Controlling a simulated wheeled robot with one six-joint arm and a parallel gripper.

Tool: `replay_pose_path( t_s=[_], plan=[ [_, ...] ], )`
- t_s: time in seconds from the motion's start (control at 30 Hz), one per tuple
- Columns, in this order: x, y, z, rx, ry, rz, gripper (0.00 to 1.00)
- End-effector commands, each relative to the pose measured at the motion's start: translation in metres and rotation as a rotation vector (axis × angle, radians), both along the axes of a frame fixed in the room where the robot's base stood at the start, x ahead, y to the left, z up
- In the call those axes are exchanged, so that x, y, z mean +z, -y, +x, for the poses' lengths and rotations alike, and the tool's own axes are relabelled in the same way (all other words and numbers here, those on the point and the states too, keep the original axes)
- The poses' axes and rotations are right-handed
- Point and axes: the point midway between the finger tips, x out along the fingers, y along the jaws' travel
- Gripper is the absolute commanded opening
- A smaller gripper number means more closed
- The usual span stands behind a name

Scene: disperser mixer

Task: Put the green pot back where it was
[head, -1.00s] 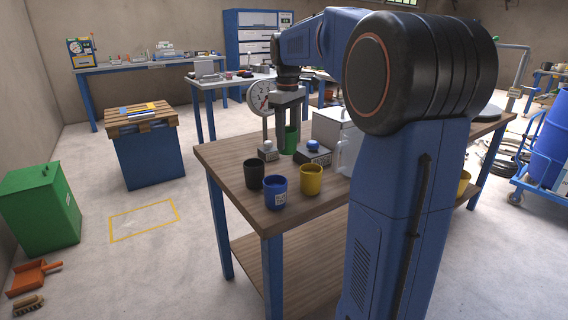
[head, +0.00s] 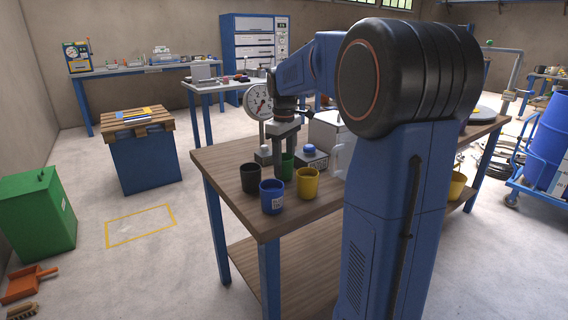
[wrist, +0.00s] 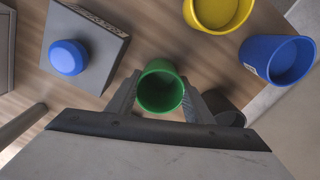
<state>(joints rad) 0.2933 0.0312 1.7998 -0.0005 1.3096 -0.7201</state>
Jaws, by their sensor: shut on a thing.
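The green pot (head: 287,167) is between the two fingers of my gripper (head: 283,168), which is shut on it. In the wrist view the green pot (wrist: 160,90) shows its open top, and it looks empty. A black pot (head: 249,179) stands to its left, a blue pot (head: 272,198) in front and a yellow pot (head: 307,184) to the right front. In the wrist view the black pot (wrist: 224,108) is partly hidden by a finger. I cannot tell whether the green pot's base touches the wooden table (head: 231,186).
A grey box with a blue button (head: 309,150) stands just behind the green pot. A dial gauge (head: 258,101) on a stand and a white container (head: 326,130) are farther back. The table's front edge is close to the blue pot.

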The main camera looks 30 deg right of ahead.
Motion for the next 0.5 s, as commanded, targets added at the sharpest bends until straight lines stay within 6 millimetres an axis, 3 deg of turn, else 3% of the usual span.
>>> replay_pose_path(
  t_s=[0.07,0.1,0.13,0.5],
  plan=[
    [-0.0022,0.0,-0.0002,0.0,-0.001,0.0,0.21],
    [-0.0019,0.0,-0.0001,0.0,-0.001,0.0,0.56],
    [-0.0018,0.0,-0.0001,0.0,-0.001,0.0,0.63],
    [0.0011,0.0,0.0001,0.0,0.0,0.0,0.65]
  ],
)
